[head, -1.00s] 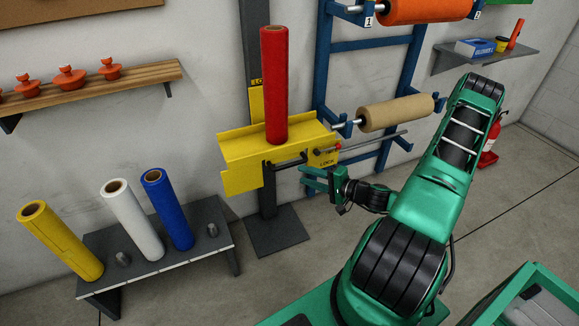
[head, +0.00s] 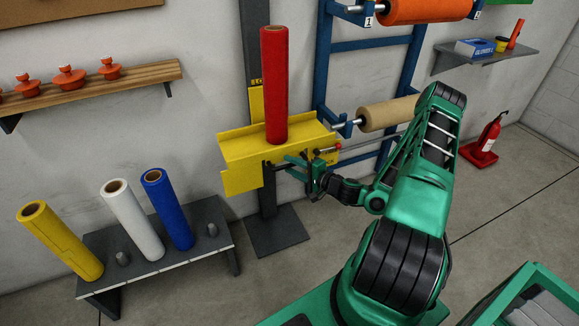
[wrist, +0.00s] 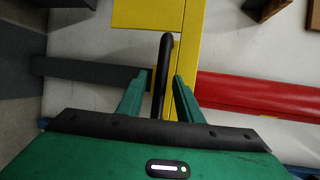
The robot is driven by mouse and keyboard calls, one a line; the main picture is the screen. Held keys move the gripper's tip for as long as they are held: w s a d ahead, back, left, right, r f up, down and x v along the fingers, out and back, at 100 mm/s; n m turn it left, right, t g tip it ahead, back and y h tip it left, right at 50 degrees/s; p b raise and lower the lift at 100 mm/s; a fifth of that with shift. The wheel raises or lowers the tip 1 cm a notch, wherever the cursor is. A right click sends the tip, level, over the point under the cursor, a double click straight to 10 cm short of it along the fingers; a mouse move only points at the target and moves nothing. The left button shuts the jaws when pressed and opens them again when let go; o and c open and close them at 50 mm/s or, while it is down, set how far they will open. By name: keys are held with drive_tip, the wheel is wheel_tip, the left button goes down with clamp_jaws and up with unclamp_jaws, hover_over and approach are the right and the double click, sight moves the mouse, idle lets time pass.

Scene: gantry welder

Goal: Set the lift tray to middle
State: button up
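The yellow lift tray (head: 238,150) is mounted on a dark upright post (head: 268,195) against the wall. A red roll (head: 275,85) stands upright on the tray; it also shows in the wrist view (wrist: 240,95). My gripper (head: 291,168) is at the tray's front right, just below its edge. In the wrist view, a black handle bar (wrist: 163,65) of the tray runs between my two green fingers (wrist: 157,92). The fingers are apart, with a gap showing on both sides of the bar. My gripper partly hides the handle and the lock label in the head view.
A low grey stand (head: 205,222) with yellow, white and blue rolls is at the left. A blue rack (head: 335,100) holding beige and orange rolls is behind my arm. A red fire extinguisher (head: 486,137) stands at the far right. Floor around the post is clear.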

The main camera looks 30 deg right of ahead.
drive_tip(key=shift+w+a, duration=0.1)
drive_tip(key=shift+w, duration=0.3)
clamp_jaws()
